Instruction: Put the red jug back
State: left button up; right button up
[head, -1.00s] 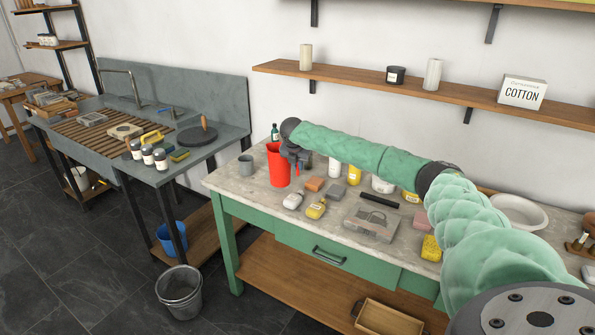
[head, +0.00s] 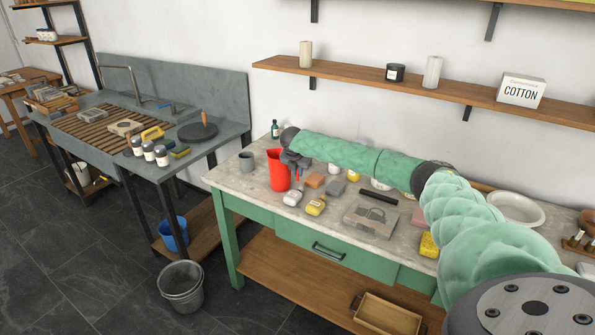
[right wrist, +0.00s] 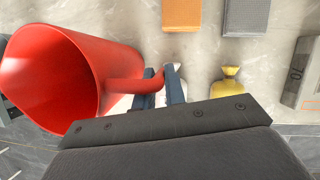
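The red jug (head: 278,170) is upright at the left part of the grey worktop, between the grey cup and the small bottles. In the right wrist view the jug (right wrist: 110,62) fills the left side, its open mouth facing the camera and its handle reaching right. My right gripper (head: 298,166) is at the jug's right side. In the wrist view its two dark fingers (right wrist: 164,84) stand close on either side of the handle, shut on it. I cannot tell whether the jug's base touches the worktop. My left gripper is out of view.
A grey cup (head: 246,161) and a dark green bottle (head: 275,129) stand near the jug. A wall shelf (head: 400,87) hangs behind.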

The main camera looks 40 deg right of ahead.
jog(key=o, duration=0.4)
jog(key=shift+r, duration=0.1)
